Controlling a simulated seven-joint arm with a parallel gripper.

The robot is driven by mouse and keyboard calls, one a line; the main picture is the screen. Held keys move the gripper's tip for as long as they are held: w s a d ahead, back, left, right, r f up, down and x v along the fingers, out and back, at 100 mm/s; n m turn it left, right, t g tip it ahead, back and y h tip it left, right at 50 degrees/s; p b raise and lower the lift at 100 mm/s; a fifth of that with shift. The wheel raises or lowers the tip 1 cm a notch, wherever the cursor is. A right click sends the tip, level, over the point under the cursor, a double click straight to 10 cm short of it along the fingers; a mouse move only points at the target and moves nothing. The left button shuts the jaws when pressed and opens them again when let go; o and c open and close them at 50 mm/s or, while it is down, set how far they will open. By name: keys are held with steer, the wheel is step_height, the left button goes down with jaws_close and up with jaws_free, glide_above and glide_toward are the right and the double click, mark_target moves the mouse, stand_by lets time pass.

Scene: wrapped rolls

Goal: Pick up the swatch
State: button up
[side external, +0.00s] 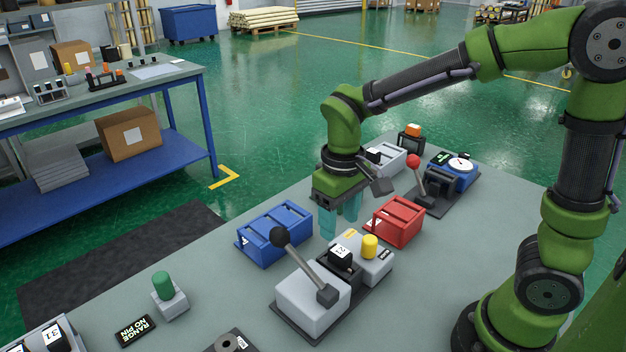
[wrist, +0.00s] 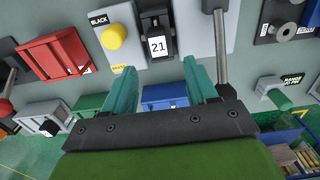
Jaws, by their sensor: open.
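I cannot make out a piece I can name as the swatch in either view. My gripper (side external: 339,228) hangs above the grey table between the blue crate and the red crate, its two teal fingers apart with nothing seen between them. In the wrist view the fingers of my gripper (wrist: 158,68) are spread, with part of the blue crate (wrist: 165,94) showing in the gap. The gripper hides part of the table behind it.
A blue crate (side external: 274,232), a red crate (side external: 397,221) and a grey crate (side external: 384,159) stand around the gripper. A lever box (side external: 311,301) and a yellow-button box (side external: 371,262) stand in front. A red-knobbed lever (side external: 414,163) rises behind. Bare table (side external: 232,288) shows at front left.

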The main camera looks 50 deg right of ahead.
mark_target(340, 251)
steer(key=f, duration=0.8)
steer(key=shift+s+d, duration=0.1)
steer(key=shift+s, duration=0.15)
steer(key=shift+r, duration=0.1)
jaws_close()
